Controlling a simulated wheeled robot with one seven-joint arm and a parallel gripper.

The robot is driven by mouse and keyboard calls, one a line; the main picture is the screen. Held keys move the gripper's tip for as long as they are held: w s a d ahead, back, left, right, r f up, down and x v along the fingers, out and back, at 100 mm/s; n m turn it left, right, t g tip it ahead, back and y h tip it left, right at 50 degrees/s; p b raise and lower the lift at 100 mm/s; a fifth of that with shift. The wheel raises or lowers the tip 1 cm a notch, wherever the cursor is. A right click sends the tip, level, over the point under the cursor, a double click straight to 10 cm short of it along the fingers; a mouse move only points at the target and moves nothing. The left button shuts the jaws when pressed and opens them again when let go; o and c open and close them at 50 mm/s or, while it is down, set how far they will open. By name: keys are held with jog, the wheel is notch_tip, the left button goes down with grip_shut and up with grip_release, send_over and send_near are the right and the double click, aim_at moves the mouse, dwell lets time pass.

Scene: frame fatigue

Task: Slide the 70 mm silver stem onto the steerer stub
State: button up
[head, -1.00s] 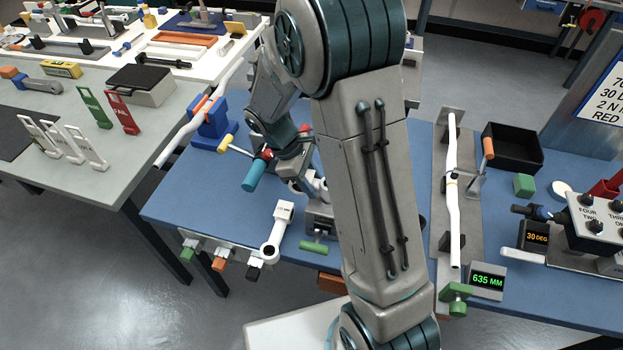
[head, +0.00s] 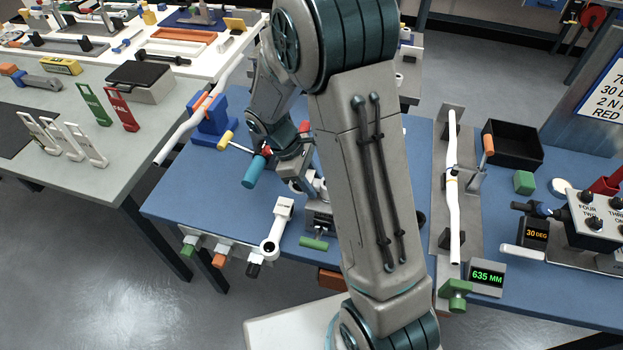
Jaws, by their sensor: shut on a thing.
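My gripper (head: 308,187) is over the blue bench, partly covered by my own arm. It is shut on a small silver piece (head: 321,190), which seems to be the silver stem; only a part of it shows and its size mark cannot be read. Just below it stands a dark and grey clamp fixture (head: 319,222) with a green handle (head: 314,243). The steerer stub cannot be made out there; my arm hides the right side. Whether the held piece touches the fixture cannot be told. Another pale stem-like part with a label (head: 276,230) lies to the left.
A blue stand (head: 210,128) holding a white bar is at the left of the bench. Coloured knobs (head: 218,260) line the front edge. To the right are a handlebar on a grey plate (head: 453,190), a black tray (head: 513,146) and a 635 MM display (head: 487,277).

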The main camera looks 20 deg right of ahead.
jog(key=shift+f, duration=0.3)
jog(key=o, duration=0.9)
jog(key=b+v, duration=0.1)
jog(key=v, duration=1.3)
jog(key=s+d+r+m+t+y, duration=0.2)
jog(key=s+m, duration=0.3)
jog(key=s, duration=0.3)
jog(key=s+d+r+m+t+y, duration=0.2)
jog(key=s+d+m+t, duration=0.2)
jog(key=s, duration=0.5)
jog(key=m, duration=0.2)
jog(key=shift+s+r+m+y, duration=0.2)
jog(key=shift+m+y, duration=0.1)
